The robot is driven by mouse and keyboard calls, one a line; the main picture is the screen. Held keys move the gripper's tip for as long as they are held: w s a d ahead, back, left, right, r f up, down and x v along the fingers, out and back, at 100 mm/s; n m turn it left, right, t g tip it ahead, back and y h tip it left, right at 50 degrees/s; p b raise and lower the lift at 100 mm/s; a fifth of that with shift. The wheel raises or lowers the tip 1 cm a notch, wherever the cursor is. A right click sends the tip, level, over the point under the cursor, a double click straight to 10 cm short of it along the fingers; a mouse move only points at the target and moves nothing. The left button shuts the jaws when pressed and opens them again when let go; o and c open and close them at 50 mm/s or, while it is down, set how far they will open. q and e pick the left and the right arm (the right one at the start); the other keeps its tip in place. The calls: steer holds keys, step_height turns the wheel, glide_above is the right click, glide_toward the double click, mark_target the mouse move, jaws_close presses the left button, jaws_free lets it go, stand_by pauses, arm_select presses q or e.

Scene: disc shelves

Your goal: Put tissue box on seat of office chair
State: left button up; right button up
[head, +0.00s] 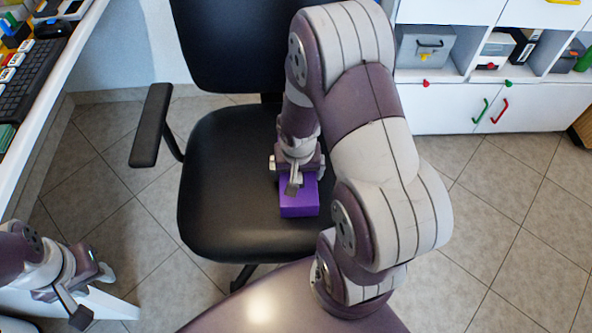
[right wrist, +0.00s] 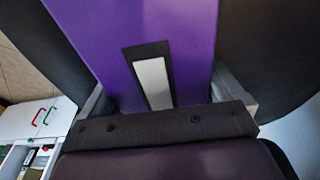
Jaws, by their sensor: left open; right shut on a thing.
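The purple tissue box (head: 299,202) is at the seat of the black office chair (head: 222,180); I cannot tell whether it rests on the seat or is held just above it. My right gripper (head: 295,182) reaches down from above and is shut on the box. In the right wrist view the box (right wrist: 195,40) fills the space between the fingers, with a dark-edged white slot on its face. My right arm hides part of the chair. My left gripper (head: 92,298) is open and empty at the lower left, away from the chair.
A white desk (head: 62,110) with a keyboard (head: 30,80) runs along the left. The chair's armrest (head: 151,125) stands left of the seat. A white shelf unit (head: 440,108) with boxes is at the back right. Tiled floor (head: 500,215) is clear on the right.

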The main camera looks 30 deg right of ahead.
steer(key=shift+f, duration=0.25)
steer(key=o, duration=0.9)
steer(key=shift+c, duration=0.2)
steer(key=r+p, duration=0.2)
steer(key=r, duration=0.2)
steer(key=s+r+p, duration=0.1)
steer(key=r+p, duration=0.1)
steer(key=r, duration=0.2)
steer(key=r+p, duration=0.2)
steer(key=r, duration=0.2)
steer(key=shift+s+a, duration=0.2)
steer(key=shift+a, duration=0.2)
steer(key=s+a+r+n+y, duration=0.1)
steer(key=s+a+r+n, duration=0.1)
steer(key=a+r+n, duration=0.3)
steer(key=a+n, duration=0.1)
steer(key=a, duration=0.2)
steer(key=shift+s+n, duration=0.2)
steer(key=shift+n, duration=0.1)
